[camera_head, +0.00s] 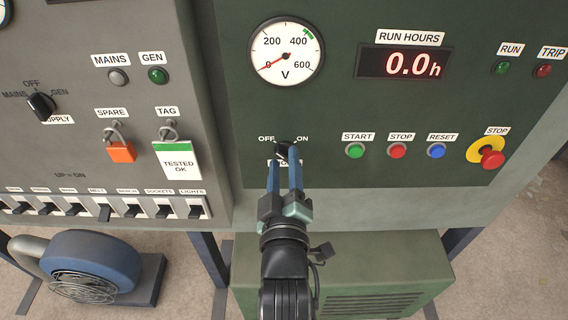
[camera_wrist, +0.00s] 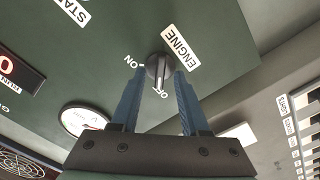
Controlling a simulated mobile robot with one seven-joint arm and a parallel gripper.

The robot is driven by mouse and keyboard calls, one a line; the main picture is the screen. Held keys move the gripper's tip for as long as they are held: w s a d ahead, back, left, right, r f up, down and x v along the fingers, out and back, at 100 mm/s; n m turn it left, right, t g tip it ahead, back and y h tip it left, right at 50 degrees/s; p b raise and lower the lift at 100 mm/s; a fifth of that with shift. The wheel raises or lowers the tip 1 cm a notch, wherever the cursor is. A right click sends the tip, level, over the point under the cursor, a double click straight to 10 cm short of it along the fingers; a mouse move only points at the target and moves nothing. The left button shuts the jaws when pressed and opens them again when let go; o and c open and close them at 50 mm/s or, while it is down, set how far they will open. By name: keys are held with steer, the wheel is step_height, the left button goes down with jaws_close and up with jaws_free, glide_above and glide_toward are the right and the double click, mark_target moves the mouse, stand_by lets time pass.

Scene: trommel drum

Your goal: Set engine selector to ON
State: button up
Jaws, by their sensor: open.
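The engine selector (camera_wrist: 158,70) is a black rotary knob on the dark green panel, between the OFF and ON labels. In the wrist view its ridge and pale mark point toward OFF. It also shows in the head view (camera_head: 286,150), partly hidden by my fingers. My gripper (camera_head: 285,166) reaches up to it from below with its two blue fingers. In the wrist view the open fingers (camera_wrist: 159,72) stand either side of the knob, with small gaps visible; whether either touches it I cannot tell.
To the right are the green START (camera_head: 355,151), red STOP (camera_head: 397,151) and blue RESET (camera_head: 437,151) buttons, then an emergency stop (camera_head: 491,157). The run-hours display (camera_head: 405,63) reads 0.0. The grey panel at left carries an orange padlock (camera_head: 121,152) and a row of switches.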

jaws_close()
steer(key=shift+m, duration=0.3)
stand_by(0.3)
steer(key=m+p, duration=0.1)
steer(key=m, duration=0.2)
steer(key=shift+r+m, duration=0.1)
steer(key=shift+m, duration=0.2)
steer(key=m+p, duration=0.1)
steer(key=m, duration=0.3)
steer(key=shift+d+m+p, duration=0.1)
steer(key=shift+m+p, duration=0.2)
steer(key=m+p, duration=0.2)
steer(key=m, duration=0.3)
steer(key=shift+d+m+p, duration=0.1)
steer(key=shift+m+p, duration=0.95)
steer(key=shift+m, duration=0.95)
